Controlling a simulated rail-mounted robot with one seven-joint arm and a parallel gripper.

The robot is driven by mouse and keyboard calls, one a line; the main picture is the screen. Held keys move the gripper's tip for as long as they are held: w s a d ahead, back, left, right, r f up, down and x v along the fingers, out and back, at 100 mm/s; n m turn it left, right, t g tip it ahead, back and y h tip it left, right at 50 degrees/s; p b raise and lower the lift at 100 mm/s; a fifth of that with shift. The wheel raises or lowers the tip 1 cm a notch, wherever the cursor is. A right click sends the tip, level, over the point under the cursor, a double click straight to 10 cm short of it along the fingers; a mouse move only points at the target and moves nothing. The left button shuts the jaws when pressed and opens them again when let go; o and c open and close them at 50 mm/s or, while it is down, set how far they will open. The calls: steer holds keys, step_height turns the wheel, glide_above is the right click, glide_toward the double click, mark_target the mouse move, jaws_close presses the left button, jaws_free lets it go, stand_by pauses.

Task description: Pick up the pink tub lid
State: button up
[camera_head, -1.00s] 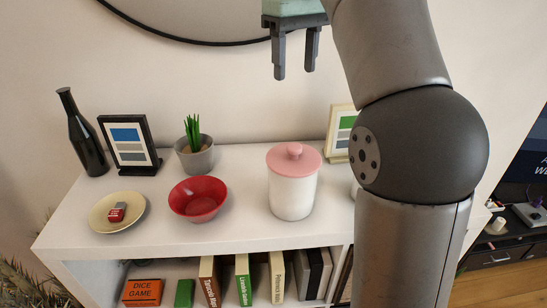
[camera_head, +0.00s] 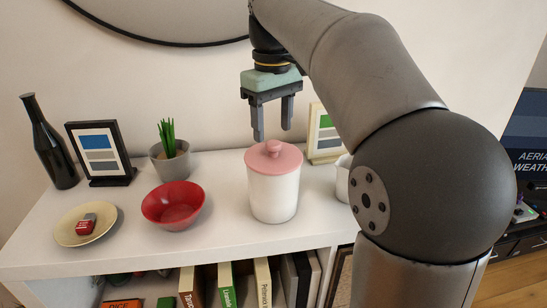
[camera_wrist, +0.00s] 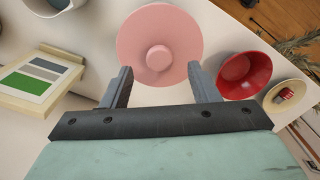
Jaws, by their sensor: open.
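The pink tub lid (camera_head: 274,156), round with a small knob on top, sits on a white cylindrical tub (camera_head: 274,195) on the white shelf top. The lid also shows in the wrist view (camera_wrist: 158,45), just beyond the fingertips. My gripper (camera_head: 272,136) is open and empty, pointing down, with its fingers above the lid in the head view. In the wrist view, the gripper (camera_wrist: 160,78) has its fingers spread to either side of the lower part of the lid, with the knob between their lines. I cannot tell the exact height gap.
A red bowl (camera_head: 173,206) stands left of the tub, with a plate (camera_head: 86,238) holding a small red item farther left. A potted plant (camera_head: 170,163), dark picture frame (camera_head: 100,153) and black bottle (camera_head: 50,145) stand behind. A cream frame (camera_head: 322,136) and white vessel (camera_head: 343,180) are at right.

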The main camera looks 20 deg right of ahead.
mark_target(274, 142)
step_height(274, 142, down, 3)
steer(key=shift+s+d+f, duration=0.1)
steer(key=shift+f, duration=0.1)
steer(key=c, duration=1.1)
steer(key=shift+o, duration=0.2)
